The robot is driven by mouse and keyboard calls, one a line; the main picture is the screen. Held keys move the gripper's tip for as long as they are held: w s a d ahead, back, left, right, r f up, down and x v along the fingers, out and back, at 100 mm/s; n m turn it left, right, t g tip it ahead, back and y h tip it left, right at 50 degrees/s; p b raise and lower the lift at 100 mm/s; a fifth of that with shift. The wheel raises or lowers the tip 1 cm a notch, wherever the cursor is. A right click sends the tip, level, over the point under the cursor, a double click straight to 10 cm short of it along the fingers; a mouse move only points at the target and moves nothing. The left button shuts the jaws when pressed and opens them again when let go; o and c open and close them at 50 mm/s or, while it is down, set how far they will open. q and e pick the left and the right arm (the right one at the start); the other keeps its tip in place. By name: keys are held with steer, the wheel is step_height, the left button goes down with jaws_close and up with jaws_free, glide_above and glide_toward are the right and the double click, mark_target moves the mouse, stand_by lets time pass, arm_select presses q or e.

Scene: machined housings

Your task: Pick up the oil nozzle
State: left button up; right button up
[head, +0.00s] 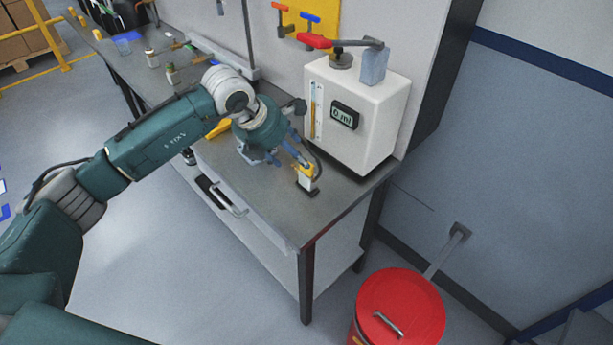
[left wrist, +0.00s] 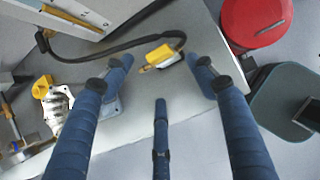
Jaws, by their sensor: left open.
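The oil nozzle (head: 306,170) is a small yellow piece on a black hose. It sits at a small white and black stand on the bench, in front of the white oil dispenser (head: 354,118). In the left wrist view the yellow nozzle (left wrist: 160,53) lies ahead of the fingers, near the bench edge. My left gripper (head: 287,158) is open and empty, with its blue fingers just to the left of the nozzle. In the left wrist view the open fingers (left wrist: 160,78) spread to either side of and below the nozzle, apparently apart from it. My right gripper is not in view.
The black hose (left wrist: 95,57) curves across the bench beside the fingers. A metal housing with a yellow cap (left wrist: 55,102) stands at the left of the wrist view. A red bin (head: 400,308) stands on the floor past the bench end. Bottles (head: 172,74) stand farther back.

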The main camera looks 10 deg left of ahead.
mark_target(305, 174)
arm_select(q)
steer(key=p+x, duration=0.3)
steer(key=x, duration=0.5)
steer(key=shift+d+f, duration=0.15)
steer(key=shift+d, duration=0.05)
steer(key=shift+w+d+f+p, duration=0.1)
steer(key=shift+w+f+p, duration=0.2)
steer(key=shift+f, duration=0.1)
steer(key=shift+s, duration=0.1)
steer(key=shift+c, duration=0.5)
jaws_close()
